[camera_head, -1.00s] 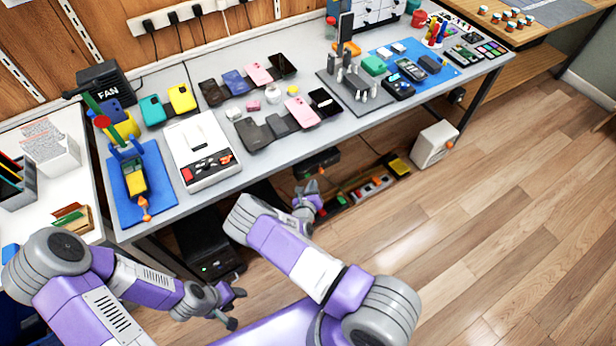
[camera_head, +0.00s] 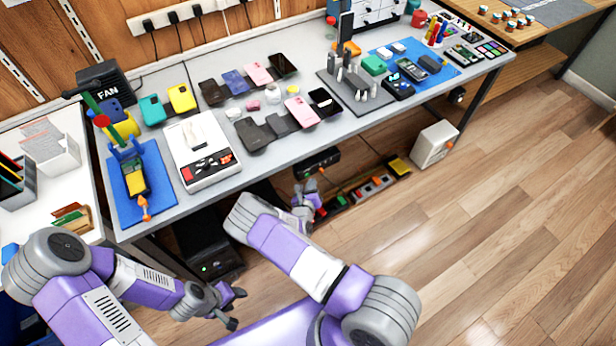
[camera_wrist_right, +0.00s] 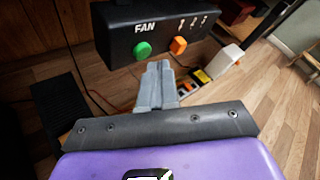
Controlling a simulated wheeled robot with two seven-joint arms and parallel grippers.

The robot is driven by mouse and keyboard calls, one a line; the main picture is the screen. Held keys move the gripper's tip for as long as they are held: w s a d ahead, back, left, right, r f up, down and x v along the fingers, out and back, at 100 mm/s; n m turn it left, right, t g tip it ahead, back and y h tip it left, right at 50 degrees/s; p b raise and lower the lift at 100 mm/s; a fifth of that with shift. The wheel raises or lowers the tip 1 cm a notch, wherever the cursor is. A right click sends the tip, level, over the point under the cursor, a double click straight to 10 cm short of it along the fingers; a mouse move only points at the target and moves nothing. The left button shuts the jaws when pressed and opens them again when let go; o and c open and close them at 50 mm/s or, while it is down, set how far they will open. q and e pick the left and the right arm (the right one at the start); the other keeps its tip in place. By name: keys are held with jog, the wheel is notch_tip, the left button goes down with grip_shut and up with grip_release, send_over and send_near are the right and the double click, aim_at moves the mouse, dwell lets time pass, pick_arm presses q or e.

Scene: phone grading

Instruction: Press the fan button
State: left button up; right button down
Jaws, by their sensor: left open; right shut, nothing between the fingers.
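A black control box labelled FAN (camera_wrist_right: 160,25) hangs under the table's front edge in the right wrist view; it also shows in the head view (camera_head: 317,161). On its face are a green button (camera_wrist_right: 142,49) and an orange knob (camera_wrist_right: 179,46) with small marks above. My right gripper (camera_wrist_right: 158,67) is shut and empty, its fingertips just below and between the two. I cannot tell whether they touch the box. In the head view my right gripper (camera_head: 311,184) is under the table edge. My left gripper (camera_head: 236,306) is open and empty, low in front of the table.
A black unit labelled FAN (camera_head: 104,87) stands at the back left of the grey table (camera_head: 330,50). Phones and tools cover much of the tabletop. A power strip (camera_head: 370,187) lies below the table, near a white box (camera_head: 434,144). The wooden floor at right is clear.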

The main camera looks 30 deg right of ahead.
jog(key=shift+w, duration=0.6)
dwell(0.7)
jog(key=shift+s+p, duration=0.45)
jog(key=shift+s, duration=0.45)
jog(key=shift+s, duration=0.1)
jog(key=s+p, duration=0.1)
jog(key=s, duration=0.1)
jog(key=s+p, duration=0.1)
jog(key=s, duration=0.1)
jog(key=s+p, duration=0.1)
jog(key=shift+s+d, duration=0.25)
jog(key=shift+s, duration=0.15)
